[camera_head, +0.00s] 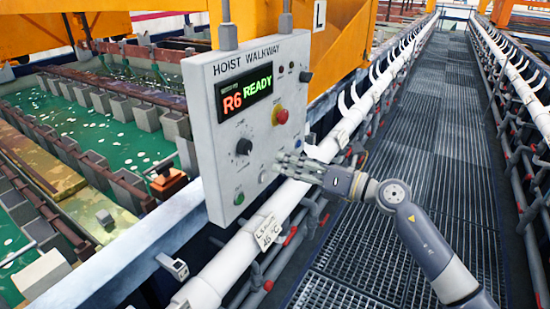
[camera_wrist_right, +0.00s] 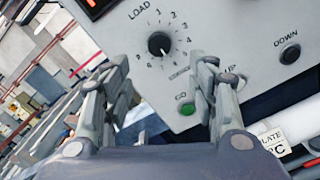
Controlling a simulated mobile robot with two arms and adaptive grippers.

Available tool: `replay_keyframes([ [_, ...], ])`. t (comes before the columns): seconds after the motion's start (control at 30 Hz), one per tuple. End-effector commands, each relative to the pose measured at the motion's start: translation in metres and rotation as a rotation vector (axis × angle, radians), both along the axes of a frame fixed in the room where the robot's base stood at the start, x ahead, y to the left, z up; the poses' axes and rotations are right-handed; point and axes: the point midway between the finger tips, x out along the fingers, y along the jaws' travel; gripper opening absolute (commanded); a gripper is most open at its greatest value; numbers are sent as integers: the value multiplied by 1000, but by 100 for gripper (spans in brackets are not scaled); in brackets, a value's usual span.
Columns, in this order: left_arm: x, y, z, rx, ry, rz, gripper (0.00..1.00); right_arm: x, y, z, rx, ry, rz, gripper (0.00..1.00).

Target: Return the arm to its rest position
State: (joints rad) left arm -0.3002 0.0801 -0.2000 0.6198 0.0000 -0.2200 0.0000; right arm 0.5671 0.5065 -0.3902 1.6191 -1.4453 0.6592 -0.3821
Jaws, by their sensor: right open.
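My right gripper (camera_head: 283,163) is open and empty, in front of the lower right part of the hoist walkway control panel (camera_head: 208,150). In the right wrist view its two fingers (camera_wrist_right: 153,68) stand apart, with the panel face (camera_wrist_right: 115,25) beyond them. The black LOAD knob (camera_wrist_right: 159,43) and the green button (camera_wrist_right: 187,108) show between the fingers. The right finger partly hides a label on the panel. Whether the fingers touch the panel cannot be told. The panel's display (camera_head: 244,93) reads "R6 READY". My left gripper is not in view.
A red button (camera_head: 280,116) sits on the panel's right side. A white pipe rail (camera_head: 232,255) runs below and behind the panel. Tanks of green liquid (camera_head: 110,130) lie left. The grated walkway (camera_head: 445,120) to the right is clear apart from my arm.

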Motion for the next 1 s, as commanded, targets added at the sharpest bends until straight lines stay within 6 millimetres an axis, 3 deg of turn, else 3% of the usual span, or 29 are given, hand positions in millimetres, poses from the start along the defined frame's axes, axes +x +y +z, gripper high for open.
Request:
replay_keyframes([
  [0.43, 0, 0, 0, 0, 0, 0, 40, -6, -8, 0, 2, 1, 1, 54],
  [0.57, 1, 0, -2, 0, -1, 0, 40, -1, -12, -20, 73, 73, -21, 54],
  [0.67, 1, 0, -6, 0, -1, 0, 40, 10, -26, -67, 237, 233, -87, 54],
  [0.8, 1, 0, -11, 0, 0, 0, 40, 19, -59, -165, 533, 526, -250, 54],
  [1.0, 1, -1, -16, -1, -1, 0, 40, -3, -104, -309, 864, 868, -517, 54],
])
